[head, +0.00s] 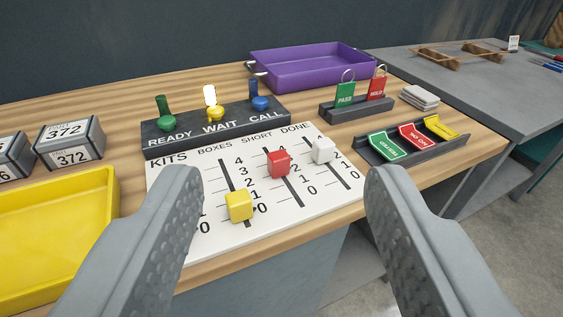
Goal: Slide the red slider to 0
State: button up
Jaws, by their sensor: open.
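The red slider (278,163) is a small cube in the SHORT column of the white board (215,245). It sits in the upper part of its dark slot, with 2, 1 and 0 readable below it along the scale. The cube hides part of the slot, so its exact mark is hard to read. My gripper (284,182) is open and empty, its two grey fingers wide apart in the foreground. The red slider shows between them in the picture, farther off; no contact shows. The left finger covers part of the KITS column.
A yellow slider (240,206) sits low in the BOXES column, and a white slider (322,150) high under DONE. Behind the board is a switch block (215,130). A yellow tray (50,235) lies left; a tag tray (415,148) and padlock rack (357,110) stand right.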

jog(key=w+n+g, duration=0.2)
jog(key=w+g, duration=0.5)
jog(key=w, duration=0.7)
jog(key=n+g, duration=0.3)
jog(key=g, duration=0.6)
send_over(279, 154)
notch_tip(279, 154, down, 4)
jog(key=shift+g, duration=0.3)
notch_tip(279, 154, down, 17)
jog(key=shift+f, duration=0.2)
grip_shut()
jog(key=shift+s+d, duration=0.45)
jog(key=shift+s, duration=0.5)
jog(key=shift+s+d, duration=0.4)
jog(key=shift+s, duration=0.6)
jog(key=shift+s+d, duration=0.45)
jog(key=shift+s, duration=0.5)
